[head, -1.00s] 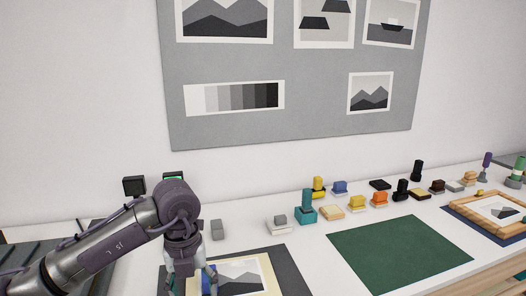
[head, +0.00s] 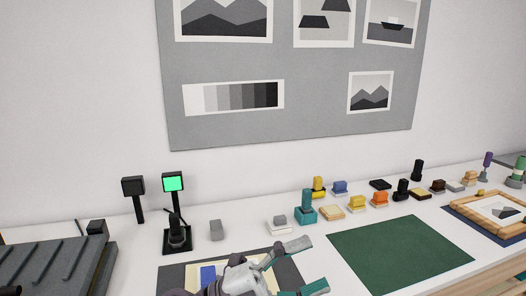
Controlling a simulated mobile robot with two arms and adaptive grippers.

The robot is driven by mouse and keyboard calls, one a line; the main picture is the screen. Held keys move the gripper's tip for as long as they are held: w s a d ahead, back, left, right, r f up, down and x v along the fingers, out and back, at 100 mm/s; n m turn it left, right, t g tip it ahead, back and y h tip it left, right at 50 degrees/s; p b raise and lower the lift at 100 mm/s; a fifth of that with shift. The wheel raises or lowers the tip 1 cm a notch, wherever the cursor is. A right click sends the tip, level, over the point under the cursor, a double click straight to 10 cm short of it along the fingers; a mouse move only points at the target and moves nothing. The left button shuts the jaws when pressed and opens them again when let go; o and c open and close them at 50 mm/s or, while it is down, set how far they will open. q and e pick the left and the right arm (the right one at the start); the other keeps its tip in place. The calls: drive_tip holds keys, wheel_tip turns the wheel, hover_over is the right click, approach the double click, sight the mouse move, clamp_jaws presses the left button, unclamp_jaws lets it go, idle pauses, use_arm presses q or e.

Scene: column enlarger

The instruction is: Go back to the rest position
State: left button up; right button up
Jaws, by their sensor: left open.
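My left gripper (head: 311,264) is at the bottom centre of the head view, pointing right. Its two fingers are spread apart with teal showing on them, and nothing is between them. It is in front of the dark board (head: 290,268) with the cream-bordered sheet (head: 172,279), and hides most of the print there. A blue piece (head: 208,274) shows just left of the gripper. My right gripper is not in view.
A green mat (head: 400,254) lies clear to the right. Several small stamp-like blocks, including a teal one (head: 306,208), stand along the back. A black stand with a lit green screen (head: 173,182) is at left, beside a grey ribbed tray (head: 50,268). A wooden frame (head: 492,232) is far right.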

use_arm(q)
drive_tip(key=w+a+f+n+t+y, duration=0.2)
drive_tip(key=w+a+n+t+y, duration=0.2)
drive_tip(key=a+n+t+y, duration=0.45)
drive_tip(key=w+a+f+n+t+y, duration=0.35)
drive_tip(key=a+n+t+y, duration=0.2)
drive_tip(key=n+t, duration=0.55)
drive_tip(key=s+a+f+n+g+y, duration=0.2)
drive_tip(key=a+f+n+g+y, duration=0.25)
drive_tip(key=f, duration=0.25)
drive_tip(key=s+a+f+n+g+y, duration=0.1)
drive_tip(key=a+f+n+g+y, duration=0.3)
drive_tip(key=f, duration=0.4)
drive_tip(key=s+a+f+g, duration=0.2)
drive_tip(key=s+f+g, duration=0.3)
drive_tip(key=s+f, duration=0.45)
drive_tip(key=s+a+f+g, duration=0.3)
drive_tip(key=s+f+g, duration=0.3)
drive_tip(key=s, duration=0.7)
wheel_tip(320, 180, down, 26)
drive_tip(key=s, duration=0.1)
drive_tip(key=s+a+f+g, duration=0.2)
drive_tip(key=s+f, duration=1.4)
drive_tip(key=shift+s+a, duration=0.15)
drive_tip(key=shift+a, duration=0.15)
